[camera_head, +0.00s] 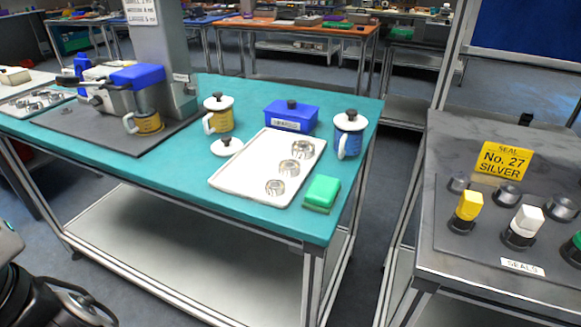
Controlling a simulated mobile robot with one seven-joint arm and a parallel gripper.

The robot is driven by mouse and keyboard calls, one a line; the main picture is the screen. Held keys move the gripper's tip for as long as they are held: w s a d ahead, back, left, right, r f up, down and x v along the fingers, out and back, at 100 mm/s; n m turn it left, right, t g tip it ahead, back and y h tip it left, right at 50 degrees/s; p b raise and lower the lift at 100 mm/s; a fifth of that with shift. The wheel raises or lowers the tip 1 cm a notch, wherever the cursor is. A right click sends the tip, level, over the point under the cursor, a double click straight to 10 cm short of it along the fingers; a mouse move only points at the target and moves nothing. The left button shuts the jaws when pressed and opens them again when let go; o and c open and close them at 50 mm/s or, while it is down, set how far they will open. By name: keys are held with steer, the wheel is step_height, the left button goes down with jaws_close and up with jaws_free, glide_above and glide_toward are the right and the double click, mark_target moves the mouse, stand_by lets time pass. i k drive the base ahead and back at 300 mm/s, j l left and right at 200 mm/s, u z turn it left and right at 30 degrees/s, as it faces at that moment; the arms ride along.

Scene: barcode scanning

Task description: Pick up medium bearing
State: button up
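Three silver ring-shaped bearings lie in a row on a white tray (240,178) on the teal table. The far one (303,149) looks largest and the near one (275,187) smallest. The medium bearing (288,168) appears to be the middle one, with open tray around it. Dark and grey parts of my arm show at the lower left corner, well away from the tray. I cannot make out gripper fingertips among them, or whether they are open or shut.
A green block (322,192) sits by the tray's near right corner. A blue lidded box (291,115) and a blue mug (348,136) stand behind it. A yellow mug (218,115) and loose white lid (227,146) are left. A grey seals table (480,245) stands right.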

mark_target(288, 168)
steer(key=l+u, duration=0.25)
steer(key=l, duration=0.25)
steer(key=k+l+u, duration=0.2)
steer(key=l, duration=0.3)
steer(key=i+l+u, duration=0.25)
steer(key=l, duration=0.25)
steer(key=i, duration=0.25)
